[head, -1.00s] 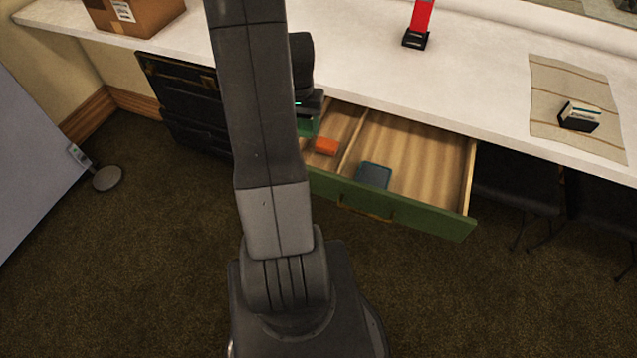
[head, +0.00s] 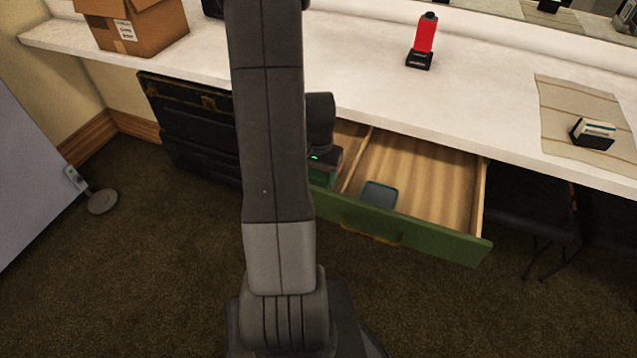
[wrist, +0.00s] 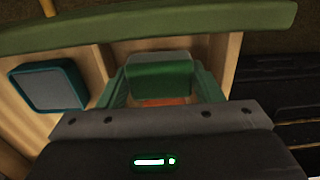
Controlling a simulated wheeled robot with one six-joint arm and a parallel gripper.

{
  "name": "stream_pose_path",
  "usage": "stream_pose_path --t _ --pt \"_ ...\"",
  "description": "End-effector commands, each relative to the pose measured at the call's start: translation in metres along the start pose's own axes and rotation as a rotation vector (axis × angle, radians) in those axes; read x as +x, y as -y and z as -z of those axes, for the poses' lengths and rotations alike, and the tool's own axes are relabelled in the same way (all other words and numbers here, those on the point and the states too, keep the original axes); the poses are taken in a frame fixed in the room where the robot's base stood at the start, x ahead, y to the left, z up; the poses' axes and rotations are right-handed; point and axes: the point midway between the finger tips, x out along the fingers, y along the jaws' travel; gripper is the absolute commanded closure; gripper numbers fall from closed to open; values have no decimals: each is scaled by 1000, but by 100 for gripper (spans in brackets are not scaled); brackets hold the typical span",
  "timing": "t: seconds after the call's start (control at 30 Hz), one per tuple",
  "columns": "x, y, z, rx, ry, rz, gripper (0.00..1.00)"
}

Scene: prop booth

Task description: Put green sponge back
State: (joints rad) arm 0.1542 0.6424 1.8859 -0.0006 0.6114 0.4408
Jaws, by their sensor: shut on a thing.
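The green sponge (wrist: 160,77) is held between the fingers of my gripper (wrist: 158,88) in the wrist view. In the head view, a bit of green (head: 322,178) shows under my wrist, at the left part of the open drawer (head: 418,235). My arm hides most of that part. In the wrist view, the sponge is over the narrow left compartment, close to the green drawer front (wrist: 150,27). An orange block (wrist: 165,102) shows just below it. I cannot tell whether the sponge touches the drawer floor.
A teal-edged blue-grey item (head: 378,195) lies in the wider compartment, beyond the divider (head: 357,162). The rest of that compartment is bare. On the white counter (head: 370,75) above are a cardboard box (head: 135,28), a red item on a black base (head: 423,42) and a card holder (head: 593,134).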

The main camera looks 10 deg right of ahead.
Motion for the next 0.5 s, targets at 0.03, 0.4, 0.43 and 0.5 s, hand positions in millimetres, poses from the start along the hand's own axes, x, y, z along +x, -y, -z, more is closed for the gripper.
stream_pose_path --t 0.03,0.4,0.43,0.5 --pt "9 0 -1 0 4 -2 62" --pt "27 0 0 0 1 0 62" --pt "28 0 0 0 1 0 62" --pt "30 0 0 0 1 0 62"
